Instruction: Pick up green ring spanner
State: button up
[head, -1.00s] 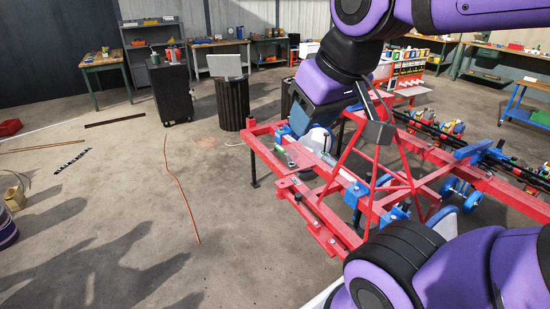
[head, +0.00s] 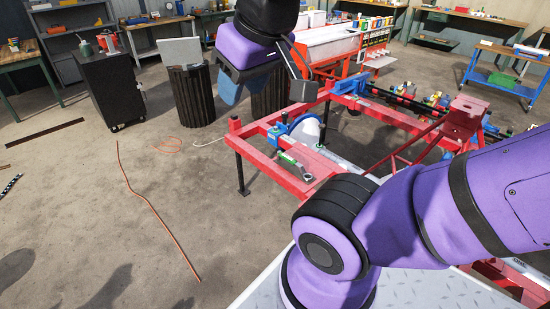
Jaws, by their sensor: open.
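The green ring spanner (head: 295,165) lies on the red metal frame of the planter (head: 325,165), near its left corner. It has a green shaft and a grey ring end towards the lower right. My gripper (head: 229,92) hangs at the upper left of the spanner in the picture, apart from it. It is open with nothing seen in it. The spanner is in full view.
A blue clamp with a white round part (head: 305,130) stands just behind the spanner. A dark ribbed bin (head: 192,98) and a black cabinet (head: 108,88) stand left of the planter.

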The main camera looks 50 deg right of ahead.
aim_at(281, 155)
jog(key=i, duration=1.75)
jog(key=i+z, duration=0.1)
jog(key=z, duration=0.7)
jog(key=i+j+z, duration=0.1)
jog(key=z, duration=0.25)
jog(key=i+j+z, duration=0.1)
jog(key=z, duration=0.3)
